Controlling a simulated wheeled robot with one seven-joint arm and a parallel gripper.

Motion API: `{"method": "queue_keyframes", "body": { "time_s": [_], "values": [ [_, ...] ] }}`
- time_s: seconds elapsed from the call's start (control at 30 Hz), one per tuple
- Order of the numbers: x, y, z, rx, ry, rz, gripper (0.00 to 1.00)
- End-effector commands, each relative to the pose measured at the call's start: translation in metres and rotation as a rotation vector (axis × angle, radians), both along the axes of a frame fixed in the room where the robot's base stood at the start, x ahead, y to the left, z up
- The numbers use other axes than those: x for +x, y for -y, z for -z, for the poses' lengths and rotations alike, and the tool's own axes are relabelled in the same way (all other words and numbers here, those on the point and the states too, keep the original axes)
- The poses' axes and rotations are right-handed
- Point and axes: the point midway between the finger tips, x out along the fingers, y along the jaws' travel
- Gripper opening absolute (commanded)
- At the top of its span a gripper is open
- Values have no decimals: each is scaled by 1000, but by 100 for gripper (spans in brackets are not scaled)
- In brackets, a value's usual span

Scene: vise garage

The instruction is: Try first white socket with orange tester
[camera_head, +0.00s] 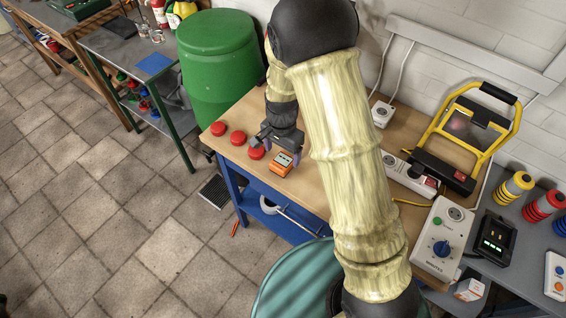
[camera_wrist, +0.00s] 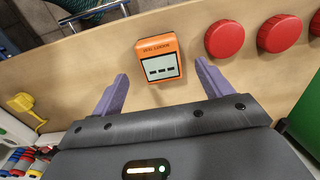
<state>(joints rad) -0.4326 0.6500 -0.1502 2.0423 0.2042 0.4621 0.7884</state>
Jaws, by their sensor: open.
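The orange tester (camera_head: 282,164) lies near the front edge of the wooden bench, its pale display face up. In the wrist view the tester (camera_wrist: 160,45) lies just beyond the purple fingertips, roughly centred between them. My gripper (camera_head: 275,145) is open and empty, close behind the tester; its spread fingers also show in the wrist view (camera_wrist: 161,72). A white single socket (camera_head: 382,113) sits at the back of the bench by the wall. A grey-white timer box (camera_head: 437,240) has a socket on top.
Three red round buttons (camera_head: 237,138) line the bench left of the tester. A green drum (camera_head: 218,60) stands behind them. A yellow work lamp (camera_head: 472,125) stands behind the strip. A black charger (camera_head: 491,240) sits right of the timer. A yellow plug (camera_wrist: 22,102) shows in the wrist view.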

Motion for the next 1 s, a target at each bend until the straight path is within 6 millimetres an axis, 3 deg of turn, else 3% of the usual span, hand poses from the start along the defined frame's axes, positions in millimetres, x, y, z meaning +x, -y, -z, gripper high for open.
{"method": "queue_keyframes", "body": {
  "time_s": [0.4,0.97,1.0],
  "values": [
    [2,3,47,0,-3,4,78],
    [2,2,49,0,-1,3,78],
    [2,2,49,0,-1,3,72]
  ]
}}
